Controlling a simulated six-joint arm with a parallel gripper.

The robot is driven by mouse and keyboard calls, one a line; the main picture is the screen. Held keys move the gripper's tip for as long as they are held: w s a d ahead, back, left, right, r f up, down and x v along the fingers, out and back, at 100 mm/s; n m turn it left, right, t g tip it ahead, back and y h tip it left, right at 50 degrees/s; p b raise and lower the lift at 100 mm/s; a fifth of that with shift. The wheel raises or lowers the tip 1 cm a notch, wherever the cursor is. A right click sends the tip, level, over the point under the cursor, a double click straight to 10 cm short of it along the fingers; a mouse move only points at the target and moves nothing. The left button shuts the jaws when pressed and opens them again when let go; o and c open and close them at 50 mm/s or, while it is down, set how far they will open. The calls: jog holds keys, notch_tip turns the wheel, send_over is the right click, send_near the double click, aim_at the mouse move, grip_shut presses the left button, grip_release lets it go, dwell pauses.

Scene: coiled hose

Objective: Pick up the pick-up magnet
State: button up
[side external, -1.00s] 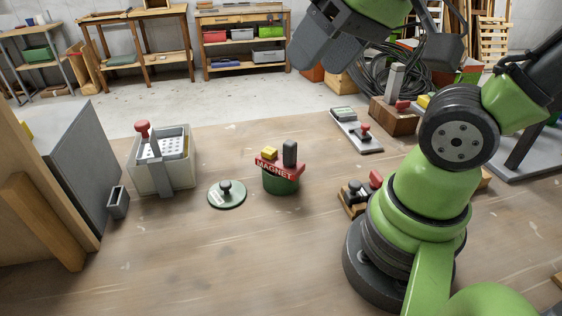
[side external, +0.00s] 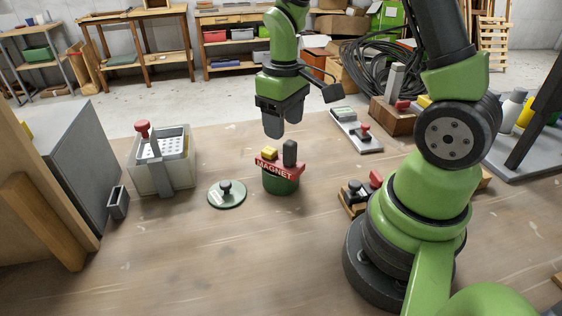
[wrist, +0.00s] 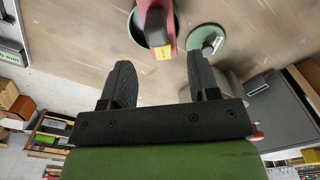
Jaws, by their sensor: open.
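The pick-up magnet (side external: 280,168) has a red crosspiece marked MAGNET, a dark upright grip and a yellow block. It sits on a round green holder (side external: 281,186) on the table. In the wrist view the magnet (wrist: 158,28) is at the top, beyond the fingertips. My gripper (side external: 283,134) points down above and slightly behind the magnet, apart from it. In the wrist view my gripper (wrist: 159,68) has its two dark fingers spread, with nothing between them.
A round green lid (side external: 227,195) with a black knob lies left of the magnet. A pale bin (side external: 165,170) with a red-knobbed lever stands farther left. A small wooden block with knobs (side external: 352,198) is at the right. Bare table lies in front.

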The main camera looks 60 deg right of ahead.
aim_at(286, 151)
jog(key=f, duration=0.7)
jog(key=shift+s, duration=0.25)
grip_shut()
